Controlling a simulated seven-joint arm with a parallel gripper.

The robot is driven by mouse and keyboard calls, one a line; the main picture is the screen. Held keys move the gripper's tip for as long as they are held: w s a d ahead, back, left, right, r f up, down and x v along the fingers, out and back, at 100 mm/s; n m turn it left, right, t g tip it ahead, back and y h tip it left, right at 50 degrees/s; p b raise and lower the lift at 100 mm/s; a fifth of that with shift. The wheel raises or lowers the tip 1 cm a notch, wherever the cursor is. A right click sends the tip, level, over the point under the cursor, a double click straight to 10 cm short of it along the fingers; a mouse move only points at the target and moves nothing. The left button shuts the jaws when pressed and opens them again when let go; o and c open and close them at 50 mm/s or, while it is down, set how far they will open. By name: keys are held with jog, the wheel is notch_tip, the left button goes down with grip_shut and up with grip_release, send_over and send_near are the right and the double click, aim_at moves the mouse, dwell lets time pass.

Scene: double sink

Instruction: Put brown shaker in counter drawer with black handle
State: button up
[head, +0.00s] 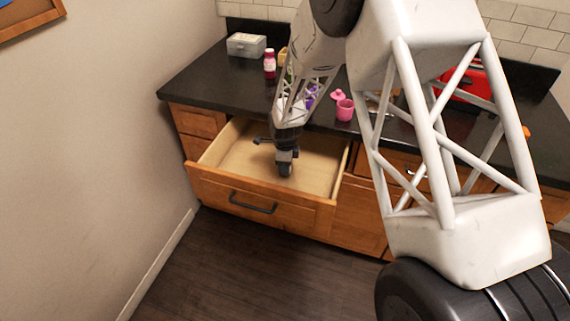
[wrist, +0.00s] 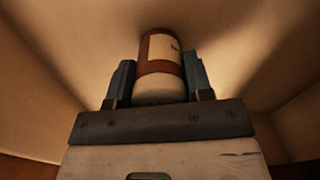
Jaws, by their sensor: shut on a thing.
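The counter drawer (head: 212,184) with the black handle (head: 253,203) is pulled open under the counter, showing a pale, otherwise empty interior. My gripper (head: 286,157) reaches down into the drawer opening. It is shut on the brown shaker, a small cylinder with a brown body and a cream label. In the wrist view the shaker (wrist: 162,50) sits between the two fingers of my gripper (wrist: 161,82), with the pale drawer surfaces beyond it. In the head view the shaker (head: 285,170) is a small dark shape at the fingertips. I cannot tell whether it touches the drawer floor.
The dark counter (head: 205,80) above holds a grey box (head: 246,45), a pink bottle (head: 269,65), a pink cup (head: 345,110) and a red item (head: 470,83). A wall (head: 80,150) stands left of the drawer. The floor (head: 230,265) in front is clear.

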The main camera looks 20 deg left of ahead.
jog(key=shift+f, duration=0.1)
jog(key=o, duration=0.9)
jog(key=shift+o, duration=0.2)
notch_tip(320, 180, up, 12)
jog(key=shift+r, duration=0.15)
dwell(0.7)
